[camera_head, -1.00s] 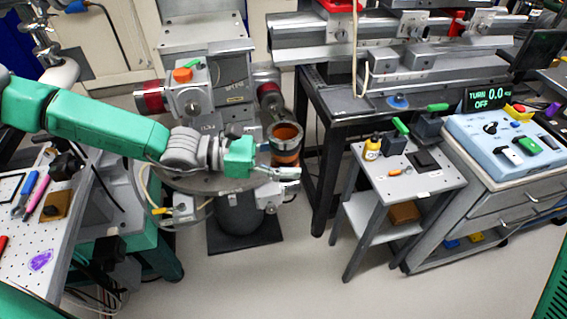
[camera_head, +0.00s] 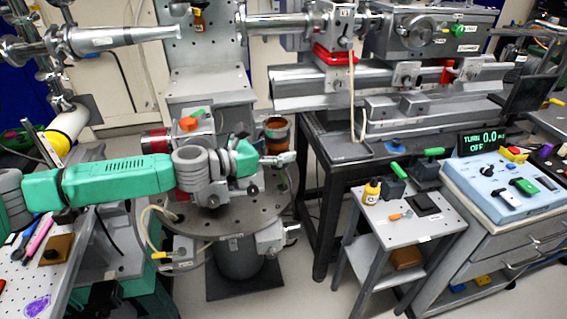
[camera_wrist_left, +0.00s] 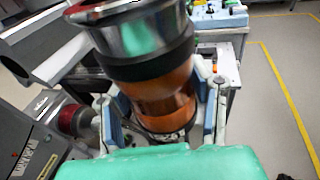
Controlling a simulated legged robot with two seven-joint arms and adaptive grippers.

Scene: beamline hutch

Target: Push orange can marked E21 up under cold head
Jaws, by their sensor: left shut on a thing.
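The orange can (camera_head: 277,133) is a copper-orange cylinder with a dark rim and an open top. It is held above the round grey plate of the stand, near the plate's far right side. My left gripper (camera_head: 278,159) is shut on it low down. In the left wrist view the can (camera_wrist_left: 165,100) stands between the two fingers of my left gripper (camera_wrist_left: 163,122), with a dark band and shiny metal above its orange body. Pale marks show low on it, but I cannot read E21. I cannot clearly pick out the cold head. My right gripper is not in view.
The round plate (camera_head: 255,219) carries valves and a looped hose. A rail bench (camera_head: 330,85) stands behind and to the right. A small cart (camera_head: 425,222) and a blue control box (camera_head: 508,187) are at the right. A tool table (camera_head: 62,283) is at the left.

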